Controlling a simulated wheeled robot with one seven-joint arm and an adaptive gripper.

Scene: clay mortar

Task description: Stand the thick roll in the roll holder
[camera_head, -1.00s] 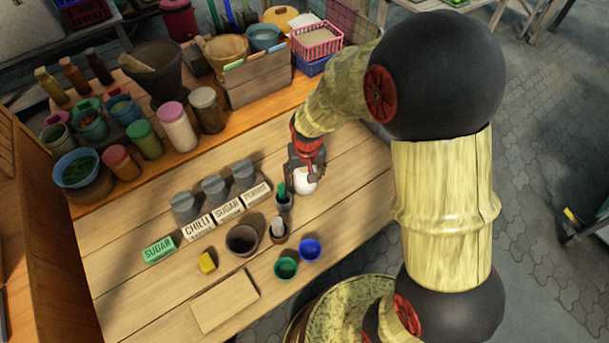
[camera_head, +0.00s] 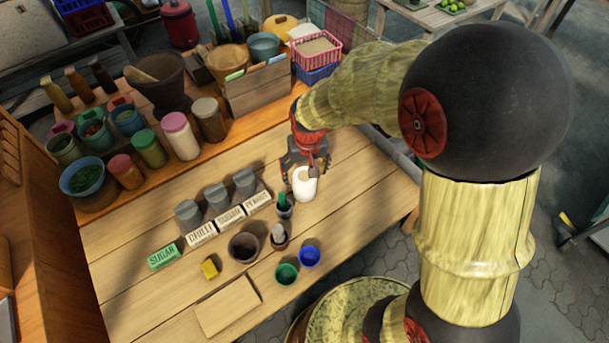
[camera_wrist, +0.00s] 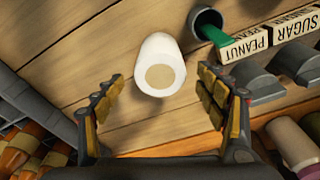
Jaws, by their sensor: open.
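A white roll (camera_head: 305,185) with a tan round core in its end stands upright on the wooden table, at the right end of the row of small cups. In the wrist view the roll (camera_wrist: 165,48) shows ahead of and between my fingertips. My gripper (camera_head: 304,168) is open just above and behind the roll in the head view; the wrist view (camera_wrist: 160,85) shows the fingers apart and nothing between the pads. Which vessel is the roll holder I cannot tell; a dark brown round pot (camera_head: 244,247), empty-looking, stands to the left of the roll.
A dark cup with a green stick (camera_head: 284,210) stands close to the roll. A cup with a pale item (camera_head: 279,237), a green cup (camera_head: 287,274) and a blue cup (camera_head: 309,256) are nearer. Labelled blocks (camera_head: 216,225) line the left. Bare table lies right of the roll.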

